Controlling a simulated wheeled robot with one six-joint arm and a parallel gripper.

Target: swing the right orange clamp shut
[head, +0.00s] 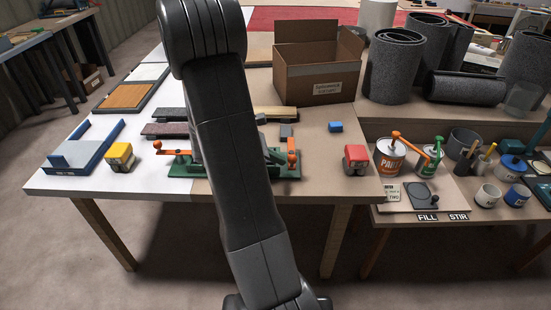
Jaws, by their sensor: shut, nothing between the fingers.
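A green fixture (283,173) lies on the workbench, its middle hidden behind my arm. The right orange clamp (291,152) stands at the fixture's right end. Its orange part points up and away in the picture, with a dark foot below. My own dark arm crosses the picture from top to bottom, in front of the fixture. My gripper does not show in the head view, so its place relative to the right clamp cannot be told.
A red-and-grey block (356,158) sits right of the fixture and a yellow one (120,156) left of it. Long bars (275,114) lie behind, with a blue block (336,127) and a cardboard box (318,80). Bare bench (325,180) lies right of the fixture.

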